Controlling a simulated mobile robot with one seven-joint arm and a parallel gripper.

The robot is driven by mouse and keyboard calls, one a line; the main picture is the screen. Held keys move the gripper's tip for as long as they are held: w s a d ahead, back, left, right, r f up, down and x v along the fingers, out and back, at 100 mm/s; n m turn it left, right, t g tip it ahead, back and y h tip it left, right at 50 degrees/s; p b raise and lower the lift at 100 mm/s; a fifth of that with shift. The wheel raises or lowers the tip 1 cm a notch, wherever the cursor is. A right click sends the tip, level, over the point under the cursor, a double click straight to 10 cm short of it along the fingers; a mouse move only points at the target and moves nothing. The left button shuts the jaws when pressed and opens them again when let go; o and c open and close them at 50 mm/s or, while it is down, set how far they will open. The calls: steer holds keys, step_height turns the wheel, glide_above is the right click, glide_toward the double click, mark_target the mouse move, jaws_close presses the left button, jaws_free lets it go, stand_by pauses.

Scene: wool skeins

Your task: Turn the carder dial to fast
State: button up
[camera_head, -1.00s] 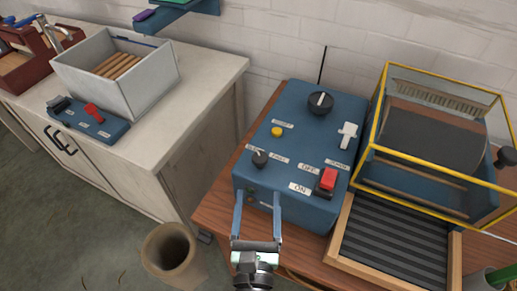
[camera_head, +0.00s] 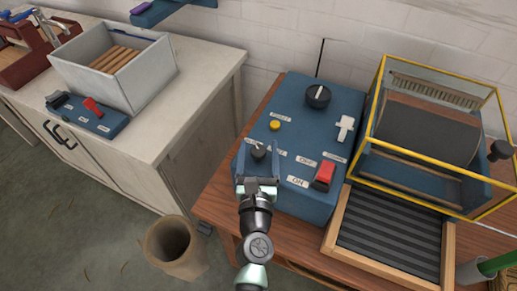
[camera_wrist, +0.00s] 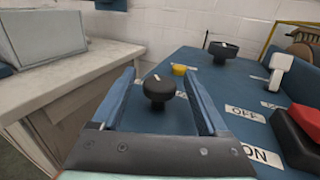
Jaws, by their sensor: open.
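The blue carder control box (camera_head: 292,118) sits on the wooden bench. Its small black dial (camera_head: 258,152) is near the front left corner; in the wrist view the dial (camera_wrist: 158,90) shows a pale pointer line on top. My gripper (camera_head: 258,150) is open, with its two blue fingers on either side of the dial. In the wrist view my gripper (camera_wrist: 167,95) has the dial between its fingers, with gaps on both sides. The labels by the dial are partly hidden by my fingers, so its setting cannot be read.
A red switch (camera_head: 324,174), a white lever (camera_head: 344,127), a yellow button (camera_head: 275,125) and a larger black knob (camera_head: 318,95) are on the same box. A yellow-framed drum carder (camera_head: 437,125) stands to the right. A bin (camera_head: 173,247) is on the floor at left.

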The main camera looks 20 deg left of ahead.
jaws_close()
stand_by(0.3)
